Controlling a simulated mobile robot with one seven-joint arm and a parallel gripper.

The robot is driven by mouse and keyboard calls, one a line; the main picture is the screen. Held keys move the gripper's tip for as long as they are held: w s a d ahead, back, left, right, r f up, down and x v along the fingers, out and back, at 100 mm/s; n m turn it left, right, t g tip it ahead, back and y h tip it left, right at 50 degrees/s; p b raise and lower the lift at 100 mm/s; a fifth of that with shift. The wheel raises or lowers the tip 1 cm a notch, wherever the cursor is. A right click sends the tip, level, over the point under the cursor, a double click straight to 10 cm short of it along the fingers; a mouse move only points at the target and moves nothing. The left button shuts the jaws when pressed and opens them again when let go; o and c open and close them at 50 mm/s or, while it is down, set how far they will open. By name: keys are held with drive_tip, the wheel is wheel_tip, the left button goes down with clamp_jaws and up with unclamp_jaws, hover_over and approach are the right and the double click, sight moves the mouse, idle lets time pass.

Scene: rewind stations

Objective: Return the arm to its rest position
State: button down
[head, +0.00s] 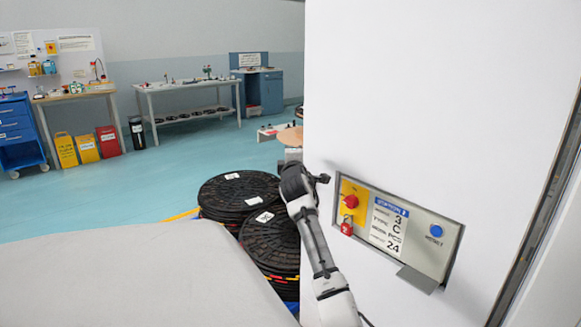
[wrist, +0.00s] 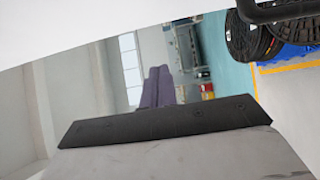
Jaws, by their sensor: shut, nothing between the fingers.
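My gripper (head: 319,179) is at the end of my raised white arm in the head view, close to the left end of the recessed control panel (head: 418,238). Its black fingers are shut with nothing between them. I cannot tell from this view whether it touches the panel. The panel carries a red knob (head: 351,201) on a yellow plate, a red padlock (head: 347,226) below it, a white label marked 3 C 24, and a blue button (head: 436,231). In the wrist view the picture is strongly tilted.
A large white cabinet wall (head: 430,90) fills the right side. Stacks of black round reels (head: 238,191) stand just left of and behind my arm. A grey surface (head: 130,275) covers the lower left. Open blue-green floor (head: 100,195) lies beyond, with workbenches (head: 185,87) at the back.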

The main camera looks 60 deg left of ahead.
drive_tip(key=b+v, duration=0.1)
drive_tip(key=v, duration=0.4)
drive_tip(key=shift+s+f, duration=0.1)
drive_tip(key=shift+s, duration=0.15)
drive_tip(key=shift+a, duration=0.1)
